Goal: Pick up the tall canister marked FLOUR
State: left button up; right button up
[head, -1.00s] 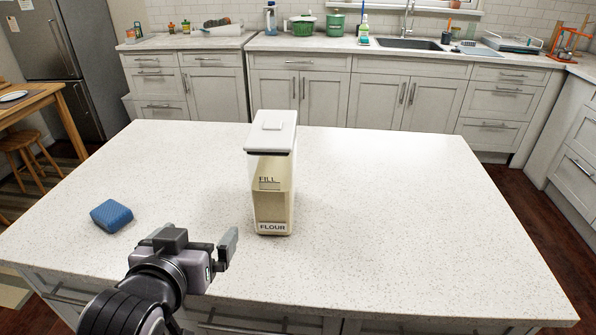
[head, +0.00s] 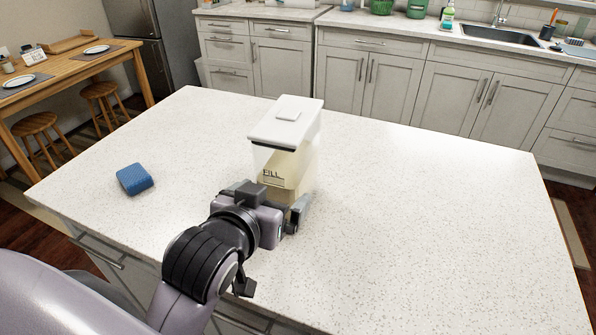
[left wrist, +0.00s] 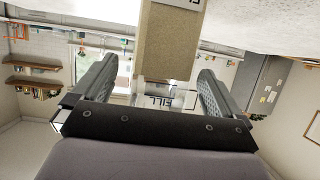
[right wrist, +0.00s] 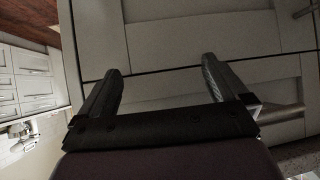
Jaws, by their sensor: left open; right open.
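The tall canister (head: 287,158) has a white lid, clear walls and cream contents, and stands upright on the island countertop. A FILL mark shows on its front; its lower front is hidden behind my left gripper in the head view. My left gripper (head: 294,206) is open, close in front of the canister's lower part. In the left wrist view the canister (left wrist: 170,45) appears upside down between the two spread fingers of the left gripper (left wrist: 155,85), with clear gaps on both sides. My right gripper (right wrist: 165,85) is open and empty, facing cabinet fronts.
A blue block (head: 134,179) lies on the white speckled countertop (head: 420,220), left of the canister. The countertop is clear to the right. A wooden table (head: 70,75) with stools stands at the back left. Grey drawer fronts (right wrist: 220,40) lie before the right gripper.

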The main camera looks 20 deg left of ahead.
pick_arm(q)
jog(key=shift+a+x, duration=0.15)
jog(key=shift+x, duration=1.5)
jog(key=shift+a+x, duration=0.15)
jog(key=shift+x, duration=1.45)
jog(key=shift+s+f, duration=0.1)
jog(key=shift+f, duration=0.05)
jog(key=shift+c, duration=0.3)
jog(key=c, duration=1.5)
jog(key=shift+r, duration=0.25)
jog(key=shift+c, duration=0.3)
